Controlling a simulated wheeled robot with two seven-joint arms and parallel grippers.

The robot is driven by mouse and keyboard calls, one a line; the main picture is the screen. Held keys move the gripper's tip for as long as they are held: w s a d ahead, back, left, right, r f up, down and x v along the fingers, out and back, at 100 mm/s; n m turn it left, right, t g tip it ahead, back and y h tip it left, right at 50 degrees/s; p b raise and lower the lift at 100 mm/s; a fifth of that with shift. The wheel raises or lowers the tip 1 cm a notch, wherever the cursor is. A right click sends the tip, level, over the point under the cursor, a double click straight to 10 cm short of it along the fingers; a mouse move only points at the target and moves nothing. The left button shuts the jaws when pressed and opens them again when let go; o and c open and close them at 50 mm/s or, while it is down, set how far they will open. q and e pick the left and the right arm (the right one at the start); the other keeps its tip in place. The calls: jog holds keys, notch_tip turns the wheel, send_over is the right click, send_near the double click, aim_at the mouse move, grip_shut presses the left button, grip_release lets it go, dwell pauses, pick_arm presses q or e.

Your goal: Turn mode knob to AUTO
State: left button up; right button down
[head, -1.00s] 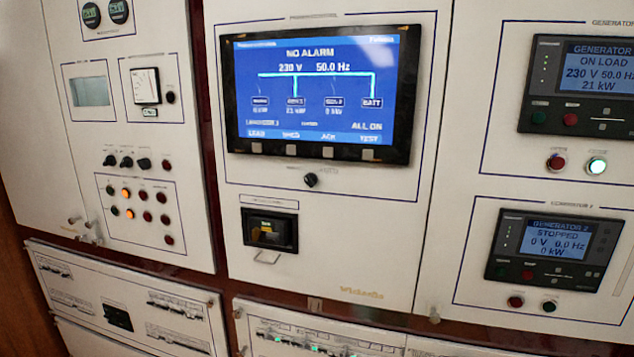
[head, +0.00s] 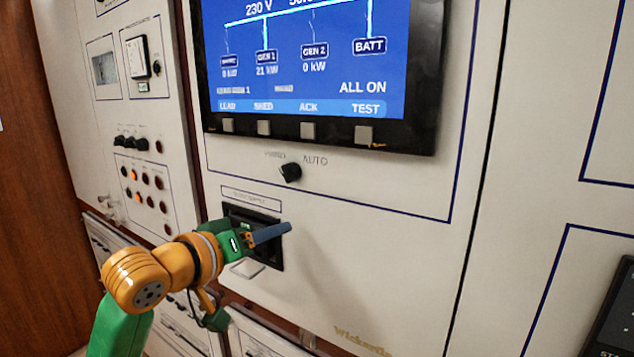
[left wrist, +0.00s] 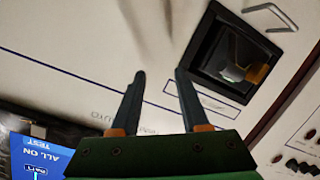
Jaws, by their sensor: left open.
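The mode knob (head: 290,172) is a small black knob on the white panel, below the big screen. Printed labels stand above it, with AUTO at its upper right and a fainter one at its upper left. I cannot tell clearly which way its pointer faces. My left gripper (head: 286,229) is open and empty, below the knob and apart from it, in front of the dark recess. In the left wrist view its two dark fingers (left wrist: 160,76) are spread, with the AUTO print partly behind them. The knob is not visible there. My right gripper is not in view.
The screen (head: 300,65) with its row of grey buttons is above the knob. A dark recessed unit (head: 268,254) with a wire handle is behind my left gripper and shows in the wrist view (left wrist: 230,55). The panel right of the knob is bare.

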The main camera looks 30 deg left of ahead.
aim_at(284, 175)
pick_arm(q)
jog(key=s+r+t, duration=0.2)
jog(key=s+r, duration=0.3)
jog(key=r, duration=0.5)
jog(key=shift+h, duration=0.4)
jog(key=w+p, duration=0.1)
jog(key=w, duration=0.1)
jog(key=w+p, duration=0.1)
jog(key=w, duration=0.1)
jog(key=w+d+p, duration=0.1)
jog(key=w, duration=0.2)
jog(key=shift+w+f, duration=0.1)
jog(key=shift+f, duration=0.1)
jog(key=shift+w+a+f, duration=0.1)
jog(key=shift+w+f, duration=0.05)
jog(key=shift+w, duration=0.1)
grip_shut()
